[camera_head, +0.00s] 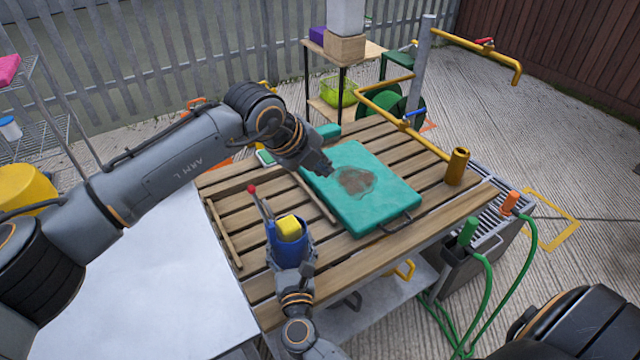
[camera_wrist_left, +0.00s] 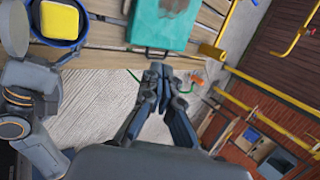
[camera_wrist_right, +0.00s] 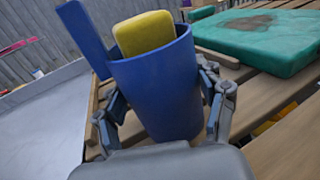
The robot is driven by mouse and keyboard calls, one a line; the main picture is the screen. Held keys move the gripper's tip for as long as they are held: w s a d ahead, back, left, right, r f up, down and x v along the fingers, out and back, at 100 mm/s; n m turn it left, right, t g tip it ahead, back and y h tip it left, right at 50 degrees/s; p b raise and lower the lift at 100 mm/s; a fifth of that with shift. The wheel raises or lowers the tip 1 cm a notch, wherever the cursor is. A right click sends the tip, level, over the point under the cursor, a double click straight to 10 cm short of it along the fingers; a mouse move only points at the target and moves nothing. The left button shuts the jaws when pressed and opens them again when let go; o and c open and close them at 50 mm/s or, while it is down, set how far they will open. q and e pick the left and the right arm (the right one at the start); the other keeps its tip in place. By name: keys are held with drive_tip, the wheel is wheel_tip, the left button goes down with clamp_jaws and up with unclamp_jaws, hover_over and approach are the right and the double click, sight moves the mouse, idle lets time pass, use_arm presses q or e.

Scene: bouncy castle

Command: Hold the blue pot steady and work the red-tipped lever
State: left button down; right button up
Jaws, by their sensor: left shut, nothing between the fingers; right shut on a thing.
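The blue pot (camera_head: 287,252) stands at the left front of the slatted table with a yellow sponge-like block (camera_head: 289,227) in its mouth. The red-tipped lever (camera_head: 252,190) rises at the pot's left rim, leaning up and left; how it joins the pot is unclear. My right gripper (camera_head: 291,262) is shut on the pot from the near side; in the right wrist view its fingers (camera_wrist_right: 163,100) clasp both sides of the blue wall. My left gripper (camera_head: 326,168) is shut and empty above the teal board's left edge, right of and apart from the lever; its closed tips show in the left wrist view (camera_wrist_left: 158,70).
A stained teal board (camera_head: 370,190) with a handle lies right of the pot on the slatted table (camera_head: 232,193). A brass cylinder (camera_head: 457,167) stands at the right edge. Yellow pipework (camera_head: 432,142) runs behind. Green hoses (camera_head: 485,290) hang at the right. A pale surface (camera_head: 165,280) lies left.

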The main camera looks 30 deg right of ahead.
use_arm(q)
drive_tip(key=shift+s+r, duration=0.2)
drive_tip(key=shift+r, duration=1)
drive_tip(key=shift+s+r, duration=0.2)
drive_tip(key=shift+r, duration=0.95)
use_arm(e)
drive_tip(key=o, duration=1.8)
drive_tip(key=shift+s, duration=0.15)
drive_tip(key=v, duration=1.1)
drive_tip(key=shift+s+a, duration=0.15)
drive_tip(key=shift+s, duration=0.2)
